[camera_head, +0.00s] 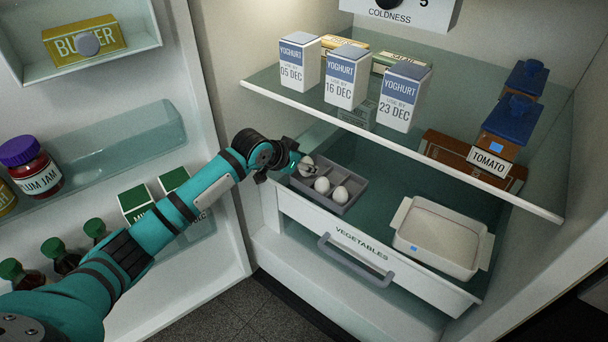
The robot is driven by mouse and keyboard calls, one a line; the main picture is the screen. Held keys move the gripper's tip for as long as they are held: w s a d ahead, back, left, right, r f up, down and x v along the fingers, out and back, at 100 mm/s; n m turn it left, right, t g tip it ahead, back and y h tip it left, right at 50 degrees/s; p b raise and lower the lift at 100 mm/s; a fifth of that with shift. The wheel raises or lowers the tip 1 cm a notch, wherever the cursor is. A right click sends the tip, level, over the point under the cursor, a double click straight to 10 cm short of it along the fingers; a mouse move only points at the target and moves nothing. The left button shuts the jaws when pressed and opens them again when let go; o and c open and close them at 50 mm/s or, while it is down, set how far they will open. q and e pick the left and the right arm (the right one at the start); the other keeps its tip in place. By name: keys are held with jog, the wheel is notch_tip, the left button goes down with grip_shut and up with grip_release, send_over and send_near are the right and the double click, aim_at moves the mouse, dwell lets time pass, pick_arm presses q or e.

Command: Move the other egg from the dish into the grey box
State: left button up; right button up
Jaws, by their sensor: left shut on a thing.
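The grey box (346,208) sits at the left end of the open vegetables drawer. Two white eggs, one in the middle (322,185) and one at the right (341,194), rest in it. My left gripper (302,165) is at the box's left end, shut on another egg (307,161). That egg is partly hidden by the fingers; I cannot tell whether it touches the box floor. The white dish (437,238) stands at the drawer's right side, and no egg shows in it. My right gripper is out of view.
The vegetables drawer (300,209) is pulled out, its grey handle (354,262) in front. A glass shelf (440,152) with several yoghurt cartons (346,78) hangs above it. The open fridge door (230,200) with bottles is at left.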

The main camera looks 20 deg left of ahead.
aim_at(304, 172)
pick_arm(q)
jog(key=shift+w+a+f, duration=0.15)
jog(key=shift+w+a, duration=0.1)
jog(key=shift+w, duration=0.45)
jog(key=shift+f, duration=0.4)
jog(key=shift+f+b, duration=0.7)
jog(key=shift+f, duration=0.6)
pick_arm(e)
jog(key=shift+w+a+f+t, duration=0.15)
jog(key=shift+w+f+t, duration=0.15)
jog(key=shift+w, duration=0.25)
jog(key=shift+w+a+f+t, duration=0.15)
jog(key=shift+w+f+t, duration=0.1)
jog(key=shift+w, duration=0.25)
pick_arm(q)
jog(key=shift+s+f, duration=0.1)
jog(key=shift+f, duration=0.05)
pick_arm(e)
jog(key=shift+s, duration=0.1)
pick_arm(q)
jog(key=o, duration=1.2)
jog(key=shift+c, duration=0.2)
